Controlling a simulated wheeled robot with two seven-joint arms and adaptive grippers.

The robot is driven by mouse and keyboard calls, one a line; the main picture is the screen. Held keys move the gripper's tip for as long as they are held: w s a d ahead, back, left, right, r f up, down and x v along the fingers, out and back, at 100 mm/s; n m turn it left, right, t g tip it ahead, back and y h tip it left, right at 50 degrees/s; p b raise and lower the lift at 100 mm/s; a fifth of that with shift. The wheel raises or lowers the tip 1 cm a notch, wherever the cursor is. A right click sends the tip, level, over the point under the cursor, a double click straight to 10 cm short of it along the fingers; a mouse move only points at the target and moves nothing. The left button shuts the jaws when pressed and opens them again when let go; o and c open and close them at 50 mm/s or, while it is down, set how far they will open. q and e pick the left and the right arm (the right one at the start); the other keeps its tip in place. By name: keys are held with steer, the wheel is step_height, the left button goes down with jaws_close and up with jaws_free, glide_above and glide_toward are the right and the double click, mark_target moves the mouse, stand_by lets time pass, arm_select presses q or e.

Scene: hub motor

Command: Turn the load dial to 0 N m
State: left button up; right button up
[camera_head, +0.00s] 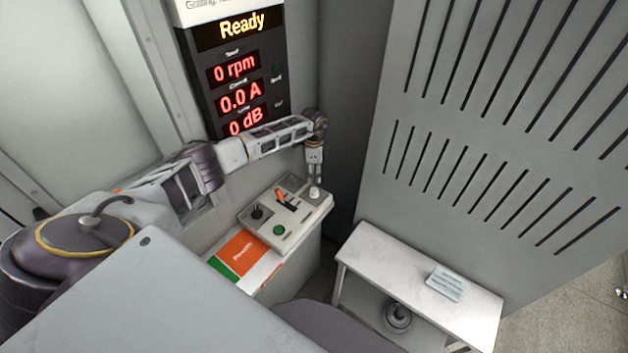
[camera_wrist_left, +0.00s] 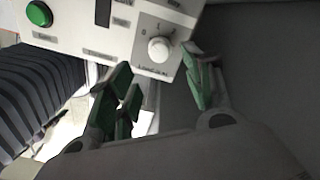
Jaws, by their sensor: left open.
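The load dial is a white round knob (camera_head: 315,192) at the right corner of a pale control panel (camera_head: 312,217). My left gripper (camera_head: 315,178) is just above the dial, pointing down. In the left wrist view, its two green-padded fingers (camera_wrist_left: 162,84) are spread apart, one on each side of the dial's line, with a visible gap and nothing between them. My right gripper is out of view.
The panel also has a green button (camera_head: 279,230), a black knob (camera_head: 257,212) and an orange-red lever (camera_head: 281,195). A display (camera_head: 240,85) behind reads Ready, 0 rpm, 0.0 A, 0 dB. A white bench (camera_head: 390,260) stands to the right, beside a slotted grey wall (camera_head: 500,130).

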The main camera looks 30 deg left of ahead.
arm_select(q)
steer(key=shift+r, duration=1.65)
